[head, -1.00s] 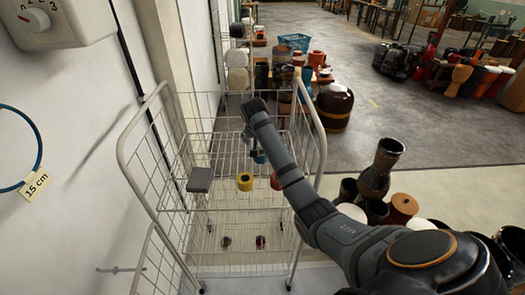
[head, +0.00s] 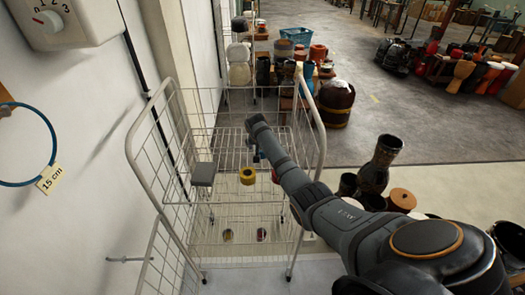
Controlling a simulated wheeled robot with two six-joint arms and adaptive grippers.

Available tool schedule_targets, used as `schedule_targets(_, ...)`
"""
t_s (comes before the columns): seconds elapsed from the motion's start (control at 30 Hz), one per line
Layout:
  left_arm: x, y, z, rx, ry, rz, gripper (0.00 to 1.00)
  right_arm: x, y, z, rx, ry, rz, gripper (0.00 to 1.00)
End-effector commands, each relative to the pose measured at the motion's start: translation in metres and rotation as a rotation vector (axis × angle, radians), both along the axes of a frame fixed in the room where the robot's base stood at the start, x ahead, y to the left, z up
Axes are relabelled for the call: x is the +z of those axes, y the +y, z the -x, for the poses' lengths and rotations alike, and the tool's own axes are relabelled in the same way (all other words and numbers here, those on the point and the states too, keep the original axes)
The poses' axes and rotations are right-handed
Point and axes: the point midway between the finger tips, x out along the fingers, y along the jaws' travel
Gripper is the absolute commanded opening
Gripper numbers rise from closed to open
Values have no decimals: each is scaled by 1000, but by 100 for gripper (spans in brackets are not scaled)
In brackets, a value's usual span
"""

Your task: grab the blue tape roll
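A small patch of blue (head: 257,158), likely the blue tape roll, shows on the upper wire shelf of the white cart (head: 143,150), mostly hidden by my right arm. My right gripper (head: 258,150) points down over the shelf at this blue patch. Its fingers are largely covered by the arm, so I cannot tell whether they are open or touch the roll. A yellow tape roll (head: 247,176) lies just in front of it. A red roll (head: 275,177) lies to the right, partly behind the arm. My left gripper is not in view.
A grey block (head: 203,174) sits at the shelf's left. Two small rolls lie on the lower shelf (head: 245,250). The cart's tall side frames flank the arm. A wall is close at left, with a blue hoop (head: 54,135); drums (head: 381,165) stand at right.

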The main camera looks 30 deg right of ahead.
Motion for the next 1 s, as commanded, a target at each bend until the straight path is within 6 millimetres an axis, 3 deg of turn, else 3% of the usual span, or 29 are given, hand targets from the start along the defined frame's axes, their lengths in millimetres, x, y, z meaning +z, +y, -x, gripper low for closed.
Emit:
schedule_targets(0.13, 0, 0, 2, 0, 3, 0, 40, 0, 0, 0, 0, 0, 0, 81)
schedule_targets(0.53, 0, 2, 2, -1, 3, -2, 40, 0, 0, 0, 1, 0, 0, 27)
schedule_targets(0.83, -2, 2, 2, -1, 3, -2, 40, 2, 0, 0, 0, -1, 0, 24)
schedule_targets(1.0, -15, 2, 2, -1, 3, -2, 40, 21, 0, -2, 1, -6, 2, 24)
